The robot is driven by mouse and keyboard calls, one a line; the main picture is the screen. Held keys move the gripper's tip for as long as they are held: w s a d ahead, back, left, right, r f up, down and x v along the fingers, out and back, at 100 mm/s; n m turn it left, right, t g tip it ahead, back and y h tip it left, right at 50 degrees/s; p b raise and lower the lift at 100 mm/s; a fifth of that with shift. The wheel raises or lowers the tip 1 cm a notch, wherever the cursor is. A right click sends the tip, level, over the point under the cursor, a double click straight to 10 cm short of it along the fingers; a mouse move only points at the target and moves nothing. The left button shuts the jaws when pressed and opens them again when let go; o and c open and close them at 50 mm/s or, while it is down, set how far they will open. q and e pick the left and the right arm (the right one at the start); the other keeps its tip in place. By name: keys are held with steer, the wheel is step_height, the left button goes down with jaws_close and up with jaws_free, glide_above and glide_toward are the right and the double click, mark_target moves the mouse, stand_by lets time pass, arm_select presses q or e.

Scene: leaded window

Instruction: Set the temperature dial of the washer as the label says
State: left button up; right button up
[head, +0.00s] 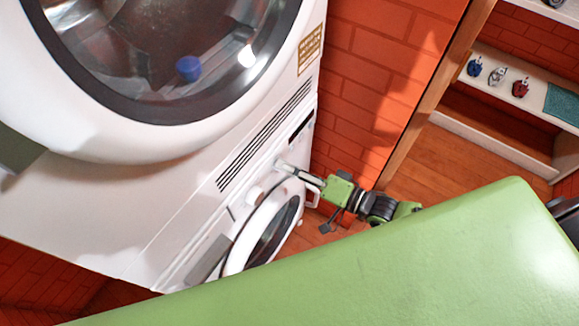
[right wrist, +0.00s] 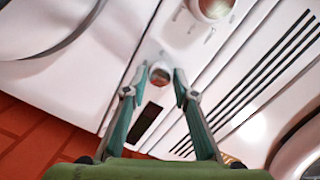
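The washer (head: 205,255) is the lower white machine with a round door, under a larger white machine. Its control panel fills much of the right wrist view (right wrist: 95,70). There a small round dial (right wrist: 160,74) lies between the fingertips of my right gripper (right wrist: 161,73). The two fingers stand apart, one on each side of the dial; I cannot tell whether they touch it. A larger round knob (right wrist: 213,8) with marks around it is at the top. I cannot read the marks. In the head view my right gripper (head: 305,183) is at the panel. My left gripper is not in view.
The upper machine (head: 90,215) has a big glass door (head: 165,45) and a yellowish label (head: 309,50), too small to read. A red brick wall (head: 365,75) stands beside the machines. A shelf (head: 545,75) with several small items is at the far right.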

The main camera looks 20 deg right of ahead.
steer(key=shift+o, duration=0.6)
steer(key=v, duration=1.2)
steer(key=shift+f, duration=0.1)
steer(key=s+d+f+n+g+h, duration=0.15)
steer(key=d+f+h, duration=0.25)
steer(key=f, duration=0.9)
steer(key=d+f+n+g+h, duration=0.15)
steer(key=d+f+h, duration=0.3)
steer(key=f, duration=0.85)
steer(key=s+f+n+g+h, duration=0.2)
steer(key=s+f+g, duration=0.3)
steer(key=s+f, duration=0.85)
steer(key=s+a+f+n+g, duration=0.1)
steer(key=s+a+f+g, duration=0.1)
steer(key=s, duration=0.4)
steer(key=s+a+f+n+g, duration=0.1)
steer(key=s+a+f, duration=0.2)
steer(key=s, duration=0.4)
steer(key=shift+s+a+f+g+h, duration=0.25)
steer(key=shift+a+g+h, duration=0.15)
steer(key=shift+a, duration=0.35)
